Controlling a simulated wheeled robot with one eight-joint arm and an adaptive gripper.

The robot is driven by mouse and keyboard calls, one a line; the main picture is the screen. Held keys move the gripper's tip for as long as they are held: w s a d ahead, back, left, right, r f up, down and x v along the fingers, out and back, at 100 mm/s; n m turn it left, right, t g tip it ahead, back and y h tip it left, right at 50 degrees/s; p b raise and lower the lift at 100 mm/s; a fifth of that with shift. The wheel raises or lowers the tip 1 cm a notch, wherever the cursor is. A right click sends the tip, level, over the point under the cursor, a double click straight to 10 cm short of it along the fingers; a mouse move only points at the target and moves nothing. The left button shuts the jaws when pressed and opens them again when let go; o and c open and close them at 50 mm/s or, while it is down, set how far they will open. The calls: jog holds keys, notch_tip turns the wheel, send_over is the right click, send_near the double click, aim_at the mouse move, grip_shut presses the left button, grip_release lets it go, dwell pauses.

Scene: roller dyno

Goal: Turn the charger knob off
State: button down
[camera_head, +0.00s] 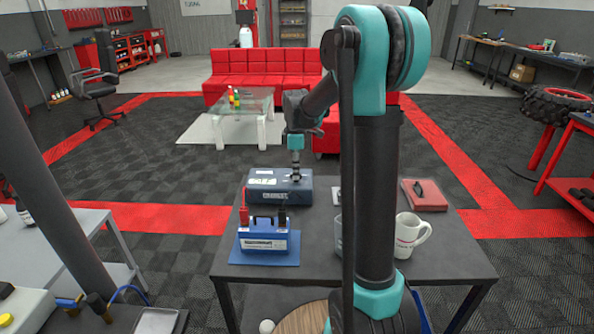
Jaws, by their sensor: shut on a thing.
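The charger (268,194) is a dark blue-grey box near the back left of the dark table. My arm reaches over the table, and my gripper (297,176) points down at the top right of the charger. Its fingers are closed at the charger's top surface. The knob is hidden between the fingers, so its setting cannot be read. The blue battery (264,242) sits in front of the charger on a blue base, with a red clamp (244,204) and a dark clamp (282,219) standing at its top.
A white mug (408,236) and a red case (424,195) stand on the table (455,262) to the right of my arm. My arm hides part of the table's middle. A grey side table (55,245) stands at left. A red sofa (262,70) is far behind.

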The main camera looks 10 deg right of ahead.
jog(key=shift+w+d, duration=0.1)
jog(key=shift+d, duration=0.05)
jog(key=c, duration=1.8)
grip_release()
jog(key=shift+o, duration=1.3)
jog(key=shift+r, duration=0.15)
notch_tip(320, 180, up, 12)
